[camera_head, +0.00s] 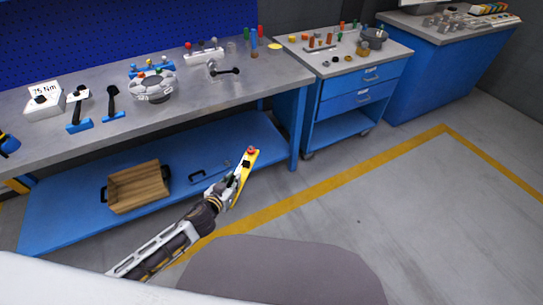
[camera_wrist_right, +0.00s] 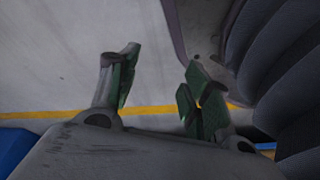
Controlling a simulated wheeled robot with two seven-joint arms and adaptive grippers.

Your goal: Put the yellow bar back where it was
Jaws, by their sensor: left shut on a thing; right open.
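The yellow bar (camera_head: 246,165) shows in the head view in front of the workbench, with a small red part at its upper end. My left gripper (camera_head: 241,172) is shut on the yellow bar and holds it tilted, in the air beyond the bench's front edge. The gripper hides part of the bar. My right gripper (camera_wrist_right: 158,88) shows in the right wrist view, open and empty, with floor behind it. The right gripper is not seen in the head view.
A drawer cart (camera_head: 345,95) stands to the right. Floor right of the bar is clear.

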